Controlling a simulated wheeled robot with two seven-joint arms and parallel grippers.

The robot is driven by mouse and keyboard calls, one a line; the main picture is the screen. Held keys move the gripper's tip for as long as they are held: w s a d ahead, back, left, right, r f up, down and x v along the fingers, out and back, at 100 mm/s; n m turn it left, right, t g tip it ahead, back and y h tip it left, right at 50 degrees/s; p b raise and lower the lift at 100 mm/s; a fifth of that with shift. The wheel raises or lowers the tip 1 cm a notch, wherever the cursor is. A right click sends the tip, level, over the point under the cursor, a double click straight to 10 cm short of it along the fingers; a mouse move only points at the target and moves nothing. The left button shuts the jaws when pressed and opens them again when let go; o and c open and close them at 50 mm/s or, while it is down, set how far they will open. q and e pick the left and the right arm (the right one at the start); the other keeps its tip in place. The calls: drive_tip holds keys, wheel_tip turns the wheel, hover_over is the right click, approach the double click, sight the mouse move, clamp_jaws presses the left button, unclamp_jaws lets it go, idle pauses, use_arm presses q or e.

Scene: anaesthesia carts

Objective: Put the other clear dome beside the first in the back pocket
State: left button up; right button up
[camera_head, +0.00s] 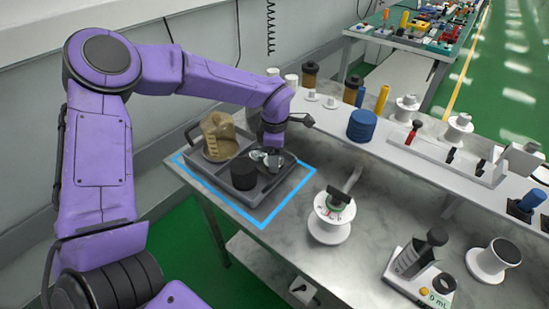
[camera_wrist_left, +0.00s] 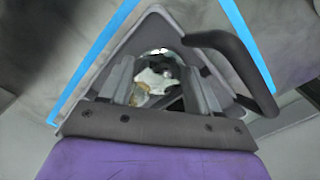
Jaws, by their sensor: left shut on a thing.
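A grey compartment tray (camera_head: 262,197) stands on the table inside a blue outline. My left gripper (camera_head: 271,150) reaches down into its back right pocket. It is shut on a clear dome (camera_wrist_left: 155,76), which shows between the fingers (camera_wrist_left: 160,85) in the left wrist view, low inside a pocket by the tray's corner. In the head view clear, shiny dome shapes (camera_head: 259,157) show at the fingertips. They overlap, so I cannot tell the held dome from the other one, or whether it touches the pocket floor. My right gripper is not in view.
The tray also holds a tan block-like part (camera_head: 219,137) and a black cylinder (camera_head: 243,175). A dark handle (camera_wrist_left: 235,60) arches over the tray's side near my fingers. A white spool-like stand (camera_head: 330,220) is to the right.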

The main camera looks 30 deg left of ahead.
use_arm(q)
drive_tip(key=shift+f, duration=0.65)
drive_tip(key=shift+f, duration=0.1)
drive_tip(key=o, duration=0.8)
wheel_tip(320, 180, up, 12)
drive_tip(key=shift+r, duration=0.15)
drive_tip(key=shift+a, duration=0.1)
